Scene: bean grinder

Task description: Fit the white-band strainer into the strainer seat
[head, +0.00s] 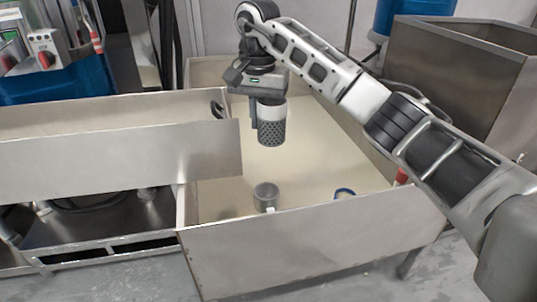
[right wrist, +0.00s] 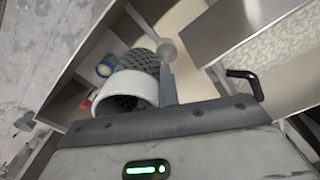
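The white-band strainer (head: 271,130) hangs upright below my right gripper (head: 258,98), its white band at the top and its dark mesh body downward. The right gripper is shut on it at the band, well above the bin floor. In the right wrist view the strainer (right wrist: 130,88) shows its white rim beside a finger. A grey open cup (head: 266,196), which looks like the strainer seat, stands in the bin below, near the front wall. A rounded grey end beyond the finger in the right wrist view (right wrist: 167,50) may be this cup. My left gripper is out of view.
A raised metal panel (head: 110,160) with a black handle (head: 217,110) borders the left. The bin's middle floor is clear.

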